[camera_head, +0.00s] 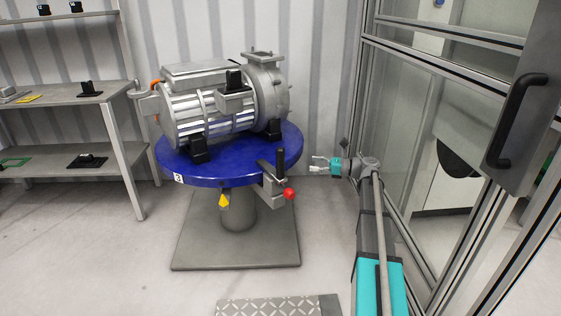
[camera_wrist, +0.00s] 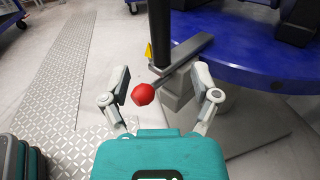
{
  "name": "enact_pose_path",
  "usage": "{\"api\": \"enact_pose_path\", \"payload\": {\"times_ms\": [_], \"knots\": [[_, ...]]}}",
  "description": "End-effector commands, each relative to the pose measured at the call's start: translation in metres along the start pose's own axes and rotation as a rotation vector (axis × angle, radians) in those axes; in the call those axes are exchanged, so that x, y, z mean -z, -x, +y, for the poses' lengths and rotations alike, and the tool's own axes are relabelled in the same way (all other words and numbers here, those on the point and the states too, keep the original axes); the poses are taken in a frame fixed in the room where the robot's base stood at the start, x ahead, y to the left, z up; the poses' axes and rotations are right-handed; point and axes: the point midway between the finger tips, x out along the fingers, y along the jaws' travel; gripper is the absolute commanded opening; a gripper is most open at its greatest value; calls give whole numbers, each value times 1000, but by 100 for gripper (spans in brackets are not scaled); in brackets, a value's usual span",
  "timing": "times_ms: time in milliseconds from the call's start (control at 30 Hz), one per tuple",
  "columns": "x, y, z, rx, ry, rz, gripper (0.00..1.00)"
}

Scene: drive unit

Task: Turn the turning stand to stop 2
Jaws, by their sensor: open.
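The turning stand is a blue round table (camera_head: 171,152) on a grey column over a square floor plate, with a grey motor (camera_head: 207,108) mounted on it. A small white label reading 3 (camera_head: 178,178) sits on the rim, left of a yellow pointer (camera_head: 223,201). No label for stop 2 is visible. At the rim's front right are an upright black handle (camera_head: 281,163) and a red ball knob (camera_head: 290,194) on a grey bracket. My gripper (camera_head: 318,164) is open and empty, right of the handle. In the wrist view the red knob (camera_wrist: 143,94) and black handle (camera_wrist: 159,32) appear between the open fingers (camera_wrist: 161,72).
A glass-and-metal enclosure (camera_head: 437,95) with a dark door handle stands close on the right. Grey shelving (camera_head: 60,95) with small parts is on the left. A ribbed wall is behind the stand. A treaded floor plate (camera_head: 280,305) lies in front; the floor there is open.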

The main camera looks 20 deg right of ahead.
Motion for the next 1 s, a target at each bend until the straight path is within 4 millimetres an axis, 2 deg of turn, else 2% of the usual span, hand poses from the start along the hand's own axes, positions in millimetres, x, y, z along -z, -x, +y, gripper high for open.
{"api": "enact_pose_path", "payload": {"times_ms": [700, 1000], "knots": [[0, -102, 0, -1, 0, 0, 79], [0, -122, 0, 0, 0, 0, 79]]}}
